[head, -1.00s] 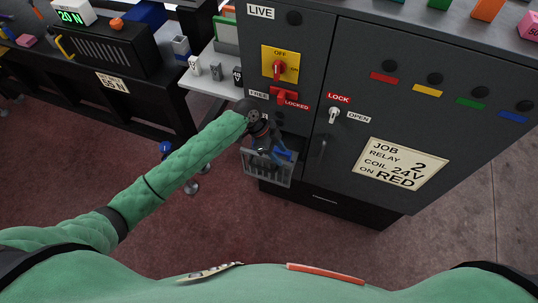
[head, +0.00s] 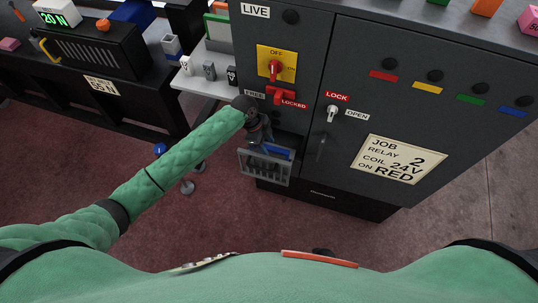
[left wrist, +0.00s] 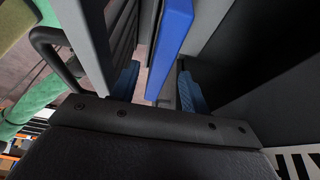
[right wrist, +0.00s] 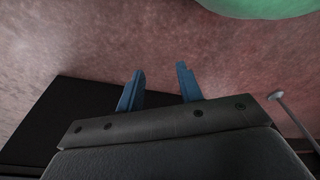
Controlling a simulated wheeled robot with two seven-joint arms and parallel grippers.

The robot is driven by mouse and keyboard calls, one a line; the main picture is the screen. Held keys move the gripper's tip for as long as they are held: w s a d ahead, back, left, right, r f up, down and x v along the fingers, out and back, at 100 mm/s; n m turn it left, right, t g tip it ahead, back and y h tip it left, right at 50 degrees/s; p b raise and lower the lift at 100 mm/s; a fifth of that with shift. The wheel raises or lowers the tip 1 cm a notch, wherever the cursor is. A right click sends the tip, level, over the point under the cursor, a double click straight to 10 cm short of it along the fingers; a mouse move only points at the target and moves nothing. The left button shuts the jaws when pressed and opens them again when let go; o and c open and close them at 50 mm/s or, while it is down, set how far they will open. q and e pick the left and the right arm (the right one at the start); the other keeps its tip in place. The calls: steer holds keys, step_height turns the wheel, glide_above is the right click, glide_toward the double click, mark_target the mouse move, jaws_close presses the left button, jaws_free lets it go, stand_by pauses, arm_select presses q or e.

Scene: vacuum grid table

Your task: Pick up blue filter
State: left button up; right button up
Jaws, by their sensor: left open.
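The blue filter (head: 278,152) is a flat blue slab in the slotted grey tray at the lower left of the dark cabinet. In the left wrist view the blue filter (left wrist: 172,45) shows as a long panel running away between my fingers. My left gripper (head: 262,140) is at the tray beside the filter. In its own view the left gripper (left wrist: 157,82) is open, with one blue fingertip on each side of the slab and visible gaps. My right gripper (right wrist: 160,82) is open and empty over the floor.
The slotted tray (head: 257,171) has grey upright dividers close to the left gripper. The dark cabinet (head: 345,70) carries a red switch (head: 275,68) and a lock knob (head: 332,113) above. A white side table (head: 205,84) with small blocks stands to the left.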

arm_select(q)
steer(key=shift+x, duration=1.05)
steer(key=shift+s+f, duration=0.1)
arm_select(e)
steer(key=shift+s+d+f, duration=0.3)
steer(key=shift+s+f, duration=0.1)
steer(key=shift+f, duration=0.35)
arm_select(q)
steer(key=shift+f, duration=0.2)
arm_select(e)
steer(key=shift+d, duration=0.1)
arm_select(q)
jaws_close()
